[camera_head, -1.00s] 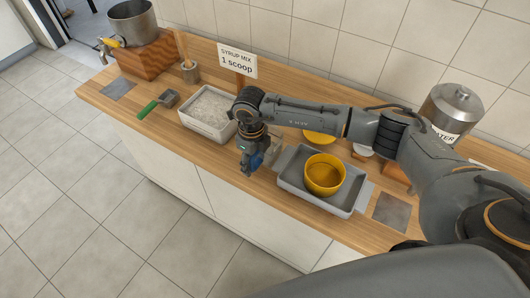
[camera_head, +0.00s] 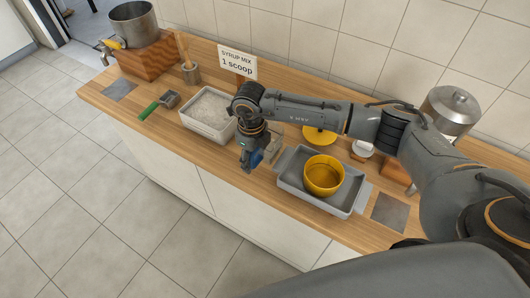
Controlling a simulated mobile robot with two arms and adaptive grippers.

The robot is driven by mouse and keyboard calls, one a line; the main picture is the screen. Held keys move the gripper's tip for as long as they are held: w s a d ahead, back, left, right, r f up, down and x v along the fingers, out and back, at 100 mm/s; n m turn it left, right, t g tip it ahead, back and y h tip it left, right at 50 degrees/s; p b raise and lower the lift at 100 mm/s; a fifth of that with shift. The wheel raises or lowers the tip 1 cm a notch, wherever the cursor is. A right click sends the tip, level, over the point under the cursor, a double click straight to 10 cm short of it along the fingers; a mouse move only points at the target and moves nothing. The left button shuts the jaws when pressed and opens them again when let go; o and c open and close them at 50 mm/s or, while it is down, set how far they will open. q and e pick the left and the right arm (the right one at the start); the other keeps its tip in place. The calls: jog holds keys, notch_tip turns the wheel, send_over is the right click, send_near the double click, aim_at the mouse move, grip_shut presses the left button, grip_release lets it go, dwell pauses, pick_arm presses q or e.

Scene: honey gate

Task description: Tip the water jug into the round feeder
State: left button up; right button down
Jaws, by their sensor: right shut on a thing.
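The round feeder (camera_head: 323,187), an open yellow bowl, stands upright in a grey tray (camera_head: 300,190) on the counter. My right gripper (camera_head: 248,165) points down left of the tray, near the counter's front edge. It is shut on a pale, see-through thing (camera_head: 275,148), seemingly the water jug, which shows only in part beside the fingers. My wrist and arm hide much of it, and I cannot tell its tilt or contents. My left gripper is out of view.
A white tub of granules (camera_head: 208,107) stands left of my gripper, with a green-handled scoop (camera_head: 150,109) beyond. A yellow dish (camera_head: 318,136) lies behind my forearm. A lidded steel pot (camera_head: 452,108) stands at right, a tapped steel pot (camera_head: 134,22) on wood at far left.

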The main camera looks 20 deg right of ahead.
jog(key=shift+r+p, duration=0.95)
jog(key=shift+r, duration=1)
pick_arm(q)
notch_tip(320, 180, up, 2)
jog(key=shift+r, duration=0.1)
